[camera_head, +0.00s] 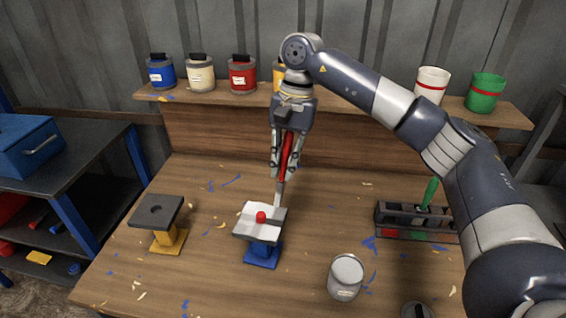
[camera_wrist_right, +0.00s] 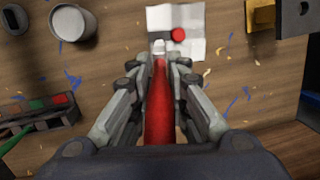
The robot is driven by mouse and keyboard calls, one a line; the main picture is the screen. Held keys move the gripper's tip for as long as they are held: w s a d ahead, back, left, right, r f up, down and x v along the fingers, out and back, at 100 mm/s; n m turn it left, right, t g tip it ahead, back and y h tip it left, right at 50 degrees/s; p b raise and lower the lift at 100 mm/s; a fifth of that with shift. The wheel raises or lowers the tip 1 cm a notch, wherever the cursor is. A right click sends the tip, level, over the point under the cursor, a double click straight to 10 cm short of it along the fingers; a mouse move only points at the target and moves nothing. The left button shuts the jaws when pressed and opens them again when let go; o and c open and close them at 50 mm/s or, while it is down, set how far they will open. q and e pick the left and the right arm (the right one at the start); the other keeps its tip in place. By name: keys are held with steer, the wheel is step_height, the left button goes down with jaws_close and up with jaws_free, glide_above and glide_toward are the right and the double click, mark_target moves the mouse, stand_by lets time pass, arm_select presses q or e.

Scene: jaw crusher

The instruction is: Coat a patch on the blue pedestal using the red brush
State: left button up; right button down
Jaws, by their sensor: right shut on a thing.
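The blue pedestal (camera_head: 262,253) stands on the workbench, with a grey top plate and a creased white sheet (camera_head: 269,231) on it. A round red spot (camera_head: 261,216) is on the sheet; it also shows in the wrist view (camera_wrist_right: 178,34). My right gripper (camera_head: 285,165) is shut on the handle of the red brush (camera_head: 287,155), which points down. In the wrist view the brush (camera_wrist_right: 158,105) ends in a pale tip that overlaps the sheet. In the head view the tip is near the sheet's back edge; I cannot tell whether it touches. My left gripper is not in view.
A yellow pedestal (camera_head: 168,240) with a dark holed plate stands to the left. A can with a white top (camera_head: 345,277) stands front right. A dark rack (camera_head: 405,222) with a green-handled tool is at the right. Paint cans (camera_head: 242,75) line the back shelf (camera_head: 210,96).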

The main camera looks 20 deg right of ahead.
mark_target(283, 182)
steer(key=shift+f, duration=0.15)
steer(key=shift+f+b, duration=1.2)
steer(key=shift+f, duration=0.45)
steer(key=shift+f+b, duration=0.4)
steer(key=shift+f, duration=0.1)
steer(key=shift+s, duration=0.1)
steer(key=shift+s+a+r, duration=0.15)
steer(key=shift+s+a, duration=0.4)
steer(key=shift+s, duration=0.05)
steer(key=shift+w+d+b, duration=0.3)
steer(key=shift+w+d, duration=0.3)
steer(key=shift+w, duration=0.1)
stand_by(0.5)
